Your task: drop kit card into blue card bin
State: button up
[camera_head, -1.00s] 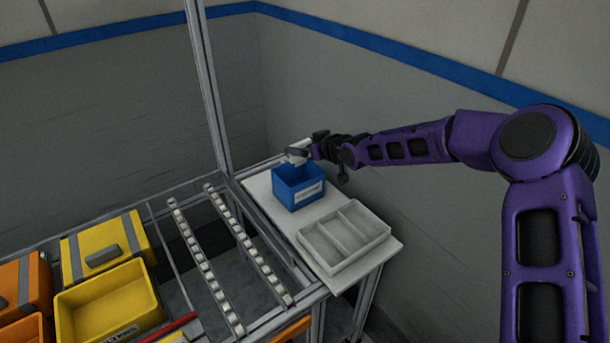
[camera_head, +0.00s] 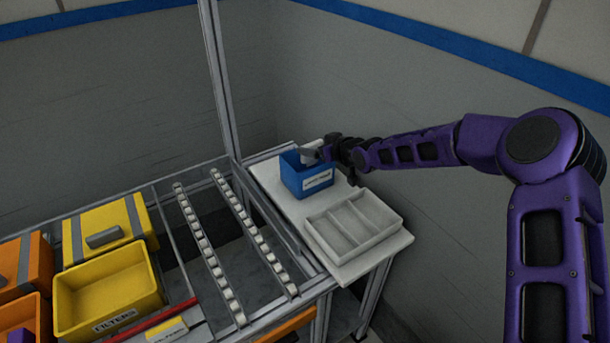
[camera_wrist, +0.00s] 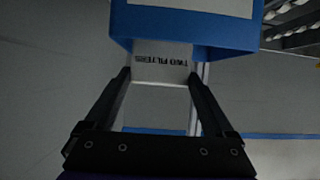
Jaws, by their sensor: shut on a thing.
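The blue card bin (camera_head: 306,180), with a white label on its front, stands on the white side shelf. My gripper (camera_head: 325,153) is at the bin's back right rim in the head view. It is shut on the kit card (camera_wrist: 163,72), a pale card printed "TWO FILTERS", upside down in the wrist view. The card's edge also shows as a grey-white patch over the bin opening (camera_head: 310,155). In the wrist view the blue bin wall (camera_wrist: 185,30) hides the card's far end. I cannot tell how deep the card reaches into the bin.
A pale divided tray (camera_head: 352,228) sits in front of the bin on the white shelf (camera_head: 268,176). Roller rails (camera_head: 210,255) run to the left. A yellow bin labelled "FILTERS" (camera_head: 108,298) and orange boxes stand further left. The grey wall is behind.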

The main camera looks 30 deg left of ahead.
jog(key=o, duration=1)
jog(key=p+v, duration=0.1)
jog(key=v, duration=1.6)
jog(key=shift+s+d+r+p, duration=0.1)
jog(key=shift+s+d+p, duration=0.05)
jog(key=shift+p, duration=0.2)
